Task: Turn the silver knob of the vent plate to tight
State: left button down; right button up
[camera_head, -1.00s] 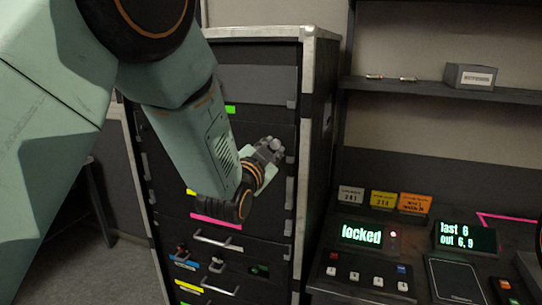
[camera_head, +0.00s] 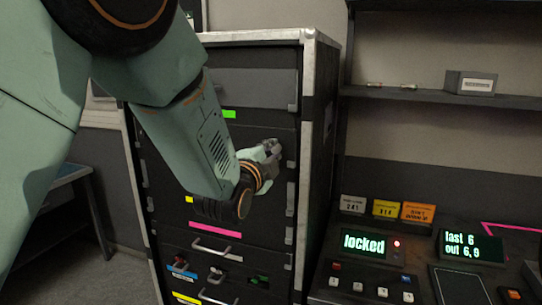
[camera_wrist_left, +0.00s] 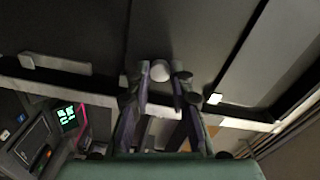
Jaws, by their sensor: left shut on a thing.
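The silver knob (camera_wrist_left: 160,70) shows in the left wrist view as a pale round head between the two fingertips. It sits on a dark panel (camera_wrist_left: 85,30), which I take to be the vent plate; no vent slots show clearly. My left gripper (camera_head: 271,149) is at the front of the tall rack, at its upper right part. In the left wrist view my left gripper (camera_wrist_left: 159,82) has a dark finger on each side of the knob and is shut on it. In the head view the gripper hides most of the knob. No tight mark is readable. My right gripper is not in view.
The black rack (camera_head: 318,110) has a metal-edged frame and drawers with handles (camera_head: 209,245) below my arm. To the right a console (camera_head: 330,290) carries a display (camera_head: 364,244) reading "locked". A shelf (camera_head: 420,96) holds a small labelled box (camera_head: 471,82).

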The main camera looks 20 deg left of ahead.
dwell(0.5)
pick_arm(q)
jog(key=c, duration=1.2)
grip_release()
jog(key=shift+o, duration=0.2)
jog(key=shift+s, duration=0.15)
jog(key=s, duration=1.1)
jog(key=shift+s+a, duration=0.2)
jog(key=shift+s, duration=0.2)
